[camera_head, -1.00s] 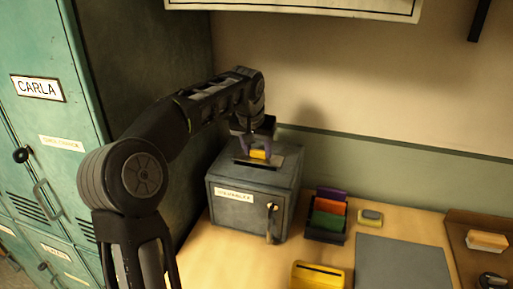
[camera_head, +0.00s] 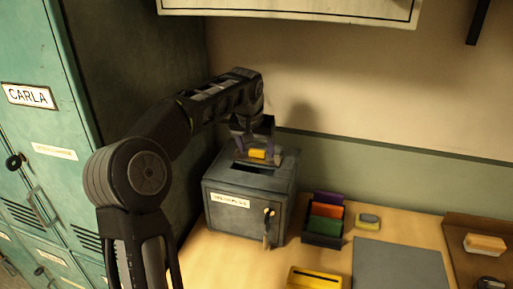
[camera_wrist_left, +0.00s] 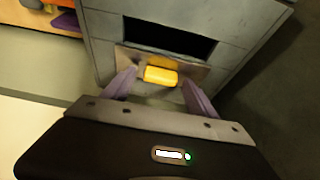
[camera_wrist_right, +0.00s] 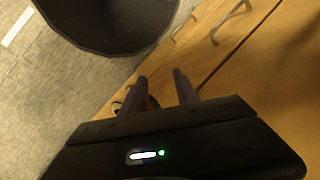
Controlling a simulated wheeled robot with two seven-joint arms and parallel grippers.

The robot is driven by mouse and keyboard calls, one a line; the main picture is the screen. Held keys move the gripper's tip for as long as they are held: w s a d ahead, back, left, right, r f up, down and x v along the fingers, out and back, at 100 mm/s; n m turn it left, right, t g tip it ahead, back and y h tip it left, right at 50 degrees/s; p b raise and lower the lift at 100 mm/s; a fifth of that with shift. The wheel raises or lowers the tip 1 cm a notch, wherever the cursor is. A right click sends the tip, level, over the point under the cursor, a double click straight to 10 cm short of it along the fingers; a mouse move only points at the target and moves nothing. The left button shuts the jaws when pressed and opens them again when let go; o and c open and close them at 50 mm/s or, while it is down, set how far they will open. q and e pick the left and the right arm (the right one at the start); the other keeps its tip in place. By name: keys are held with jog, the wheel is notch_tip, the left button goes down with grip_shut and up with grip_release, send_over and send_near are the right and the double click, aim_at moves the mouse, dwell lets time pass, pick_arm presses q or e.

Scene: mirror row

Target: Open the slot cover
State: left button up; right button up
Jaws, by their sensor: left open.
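The grey lockbox (camera_head: 232,208) stands on the wooden desk below my left arm. Its slot cover (camera_wrist_left: 118,56) is a flat plate with a yellow grip (camera_head: 257,154). The dark slot (camera_head: 254,169) in the box's top is uncovered, and the plate lies on its far side. The slot (camera_wrist_left: 168,38) also shows as a black opening in the left wrist view. My left gripper (camera_wrist_left: 160,82) is open, with one purple finger on each side of the yellow grip; I cannot tell whether they touch it. My right gripper (camera_wrist_right: 159,78) is open and empty, away from the box.
A dark tray (camera_head: 322,241) with coloured cards stands right of the box. A yellow slotted block (camera_head: 315,278) and a grey mat (camera_head: 400,265) lie nearer. Green lockers (camera_head: 40,120) stand at left. A dark round bin (camera_wrist_right: 110,22) shows near my right gripper.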

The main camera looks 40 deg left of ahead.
pick_arm(q)
jog(key=a+b+v, duration=0.1)
jog(key=v, duration=0.6)
jog(key=shift+d+r, duration=0.35)
jog(key=shift+d, duration=0.2)
jog(key=shift+s, duration=0.15)
